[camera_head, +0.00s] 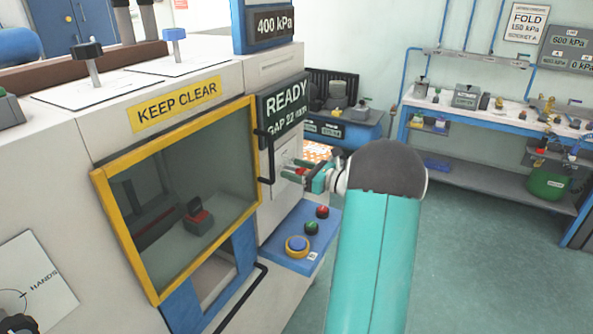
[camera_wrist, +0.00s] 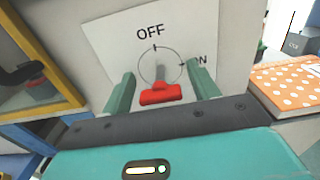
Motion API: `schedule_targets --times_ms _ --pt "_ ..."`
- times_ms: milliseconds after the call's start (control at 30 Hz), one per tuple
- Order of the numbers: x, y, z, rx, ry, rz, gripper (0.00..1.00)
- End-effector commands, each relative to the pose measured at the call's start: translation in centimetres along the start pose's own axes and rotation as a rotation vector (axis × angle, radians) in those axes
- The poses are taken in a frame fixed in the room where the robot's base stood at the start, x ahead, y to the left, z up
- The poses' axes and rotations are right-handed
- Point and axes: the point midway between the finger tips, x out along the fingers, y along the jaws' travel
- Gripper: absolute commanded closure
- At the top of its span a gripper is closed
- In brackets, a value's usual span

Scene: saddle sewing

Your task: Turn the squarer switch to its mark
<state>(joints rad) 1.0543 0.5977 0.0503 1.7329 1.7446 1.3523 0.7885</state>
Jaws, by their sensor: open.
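The switch is a red T-shaped handle (camera_wrist: 161,94) on a grey stem, in front of a white plate (camera_wrist: 115,35) with a circle, an "OFF" mark at the top and a partly hidden label ending in "N" at the right. Which mark the handle points to is not clear. My gripper (camera_wrist: 162,84) is open, with one teal finger on each side of the red handle; contact cannot be told. In the head view, my gripper (camera_head: 308,174) reaches the front of the white machine, and the switch plate (camera_head: 287,157) is partly hidden behind it.
A black bar handle (camera_head: 264,157) stands out just left of the switch. A blue button box (camera_head: 290,250) juts out below it. A display (camera_head: 284,110) reads "READY" above. An orange dotted surface (camera_wrist: 290,85) lies to the right. The floor at right is clear.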

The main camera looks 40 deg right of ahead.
Motion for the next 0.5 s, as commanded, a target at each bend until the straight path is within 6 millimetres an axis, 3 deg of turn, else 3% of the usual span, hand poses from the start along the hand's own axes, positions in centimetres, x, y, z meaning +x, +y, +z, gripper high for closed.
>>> schedule_targets --times_ms 100,300,500 --pt "-0.03 0.01 0.0 0.0 0.0 0.0 0.44" --pt "-0.05 0.02 0.0 0.0 0.0 0.0 0.83" --pt "-0.06 0.03 0.0 -0.006 0.0 0.001 0.85"
